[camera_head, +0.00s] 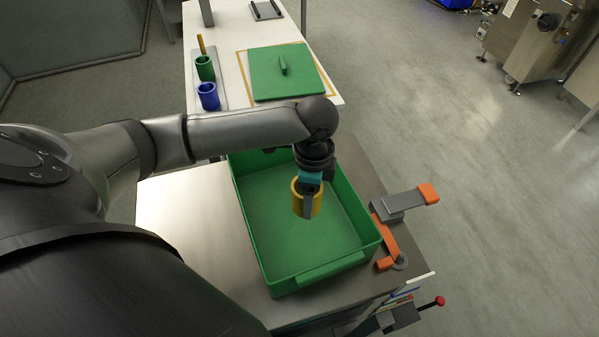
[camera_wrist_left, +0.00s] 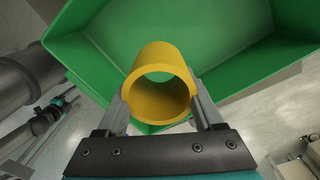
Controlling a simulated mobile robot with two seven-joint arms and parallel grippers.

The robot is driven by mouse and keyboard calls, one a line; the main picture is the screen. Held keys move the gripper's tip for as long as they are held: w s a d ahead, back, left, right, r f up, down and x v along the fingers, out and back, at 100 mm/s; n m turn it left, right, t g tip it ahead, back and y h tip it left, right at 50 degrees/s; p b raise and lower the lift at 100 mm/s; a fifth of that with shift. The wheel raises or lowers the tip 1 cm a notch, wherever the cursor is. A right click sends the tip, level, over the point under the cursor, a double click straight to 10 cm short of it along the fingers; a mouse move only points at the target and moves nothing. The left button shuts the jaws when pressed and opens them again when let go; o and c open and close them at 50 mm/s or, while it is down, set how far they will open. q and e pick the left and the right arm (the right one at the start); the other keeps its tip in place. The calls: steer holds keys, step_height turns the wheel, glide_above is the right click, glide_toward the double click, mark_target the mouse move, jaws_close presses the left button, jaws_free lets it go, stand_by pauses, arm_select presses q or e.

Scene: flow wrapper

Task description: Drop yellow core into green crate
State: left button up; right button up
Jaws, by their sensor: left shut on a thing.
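The yellow core (camera_head: 308,200) is a short hollow cylinder held over the green crate (camera_head: 262,245). My left gripper (camera_head: 308,207) is shut on it, with one finger on each side. In the left wrist view the yellow core (camera_wrist_left: 160,84) sits between the two fingers, its open end facing the camera. The green crate (camera_wrist_left: 215,28) fills the background there. The crate is open and its visible floor is bare; the arm hides part of its back left. How high the core is above the floor is hard to tell. My right gripper is not in view.
An orange and grey clamp-like fixture (camera_head: 402,203) stands beside the crate's right side on the metal table (camera_head: 190,215). Behind is a white table (camera_head: 232,37) with a green lid (camera_head: 265,75), a green cup (camera_head: 205,69) and a blue cup (camera_head: 208,97).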

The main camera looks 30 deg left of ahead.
arm_select(q)
steer(key=w+a+r+m+p, duration=0.1)
steer(key=w+a+m+p, duration=0.25)
steer(key=m, duration=0.55)
steer(key=f+b, duration=0.3)
steer(key=b, duration=0.2)
steer(key=f+b, duration=0.2)
steer(key=b, duration=0.1)
steer(key=shift+w+a+f, duration=0.15)
steer(key=shift+a+f, duration=0.1)
steer(key=shift+f, duration=0.1)
steer(key=o, duration=1.4)
step_height(320, 180, up, 15)
steer(key=p, duration=0.3)
steer(key=shift+r+p, duration=0.15)
steer(key=shift+p, duration=0.15)
